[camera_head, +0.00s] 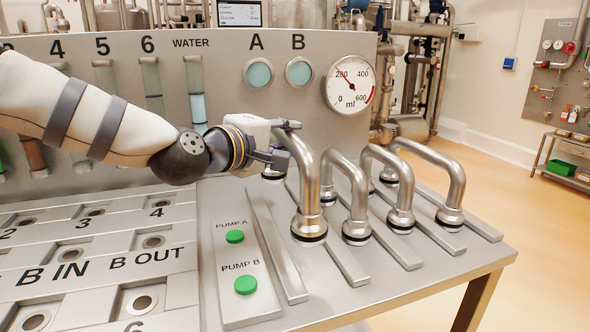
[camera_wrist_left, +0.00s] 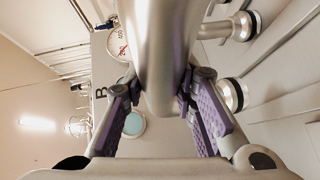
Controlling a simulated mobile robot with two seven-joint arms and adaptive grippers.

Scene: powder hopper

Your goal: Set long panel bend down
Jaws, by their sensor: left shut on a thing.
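My left gripper (camera_head: 279,148) is shut on a shiny metal pipe bend (camera_head: 305,175), the leftmost of the row of bends on the right part of the bench. The bend is upright, with its near dark-rimmed foot low over the metal strips; I cannot tell whether it touches them. In the left wrist view the bend's tube (camera_wrist_left: 155,50) runs between the purple finger pads of the gripper (camera_wrist_left: 160,98). The gripper hides part of the bend's upper far side. My right gripper is not in view.
Three more bends, a near one (camera_head: 356,190), a middle one (camera_head: 400,185) and a far-right one (camera_head: 450,185), stand close beside it. Green pump buttons (camera_head: 235,236) lie to the left. Behind is a grey panel with a round gauge (camera_head: 350,85). Bench sockets (camera_head: 140,302) are at lower left.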

